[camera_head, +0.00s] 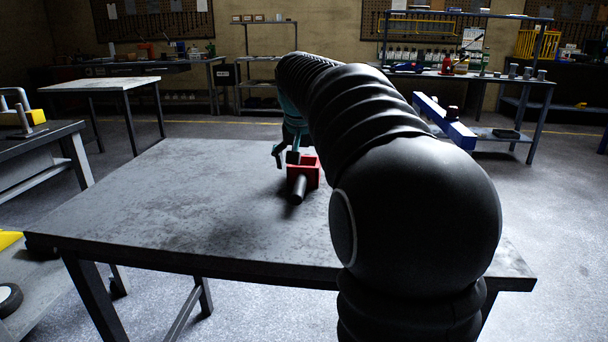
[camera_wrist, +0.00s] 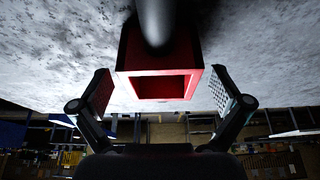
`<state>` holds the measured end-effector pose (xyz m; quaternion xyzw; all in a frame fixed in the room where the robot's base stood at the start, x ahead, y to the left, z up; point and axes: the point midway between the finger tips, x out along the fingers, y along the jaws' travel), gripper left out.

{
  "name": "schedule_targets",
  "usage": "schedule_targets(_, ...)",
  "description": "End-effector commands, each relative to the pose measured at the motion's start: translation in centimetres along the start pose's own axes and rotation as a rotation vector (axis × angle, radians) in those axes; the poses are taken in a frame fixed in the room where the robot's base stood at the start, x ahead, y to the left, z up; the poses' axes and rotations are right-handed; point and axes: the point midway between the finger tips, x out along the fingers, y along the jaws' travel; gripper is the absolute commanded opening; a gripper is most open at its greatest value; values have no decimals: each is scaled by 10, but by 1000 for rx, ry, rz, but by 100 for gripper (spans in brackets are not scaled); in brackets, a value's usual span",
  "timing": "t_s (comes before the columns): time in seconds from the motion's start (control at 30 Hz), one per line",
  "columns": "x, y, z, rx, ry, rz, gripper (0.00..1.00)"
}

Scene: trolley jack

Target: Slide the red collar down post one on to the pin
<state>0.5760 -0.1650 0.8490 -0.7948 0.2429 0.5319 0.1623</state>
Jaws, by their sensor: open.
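The red collar (camera_head: 310,170) is a boxy block on the grey table, just left of my arm in the head view. In the wrist view the collar (camera_wrist: 188,60) shows a square opening facing the camera. A dark grey round bar (camera_head: 299,189) projects from its near side; the bar (camera_wrist: 156,18) also shows at the top of the wrist view. I cannot tell whether it is post one. My gripper (camera_head: 287,158) is open at the collar, with its fingers (camera_wrist: 162,95) on either side and gaps between. No pin can be made out.
The table top (camera_head: 170,205) is clear left of the collar. My arm hides much of its right side. A lighter table (camera_head: 100,84) stands behind left, a blue beam (camera_head: 445,120) behind right, and stocked benches and shelves (camera_head: 262,83) line the back wall.

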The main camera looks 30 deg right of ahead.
Motion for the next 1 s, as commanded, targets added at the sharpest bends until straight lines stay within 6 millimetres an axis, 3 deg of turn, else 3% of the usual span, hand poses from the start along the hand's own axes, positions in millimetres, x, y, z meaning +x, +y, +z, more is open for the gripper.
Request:
schedule_targets(0.27,2,0,0,0,1,0,100)
schedule_targets(0.6,2,0,0,0,1,0,15)
schedule_targets(0.63,1,0,-1,0,3,-1,12)
schedule_targets(1.0,-8,0,-5,1,5,-1,12)
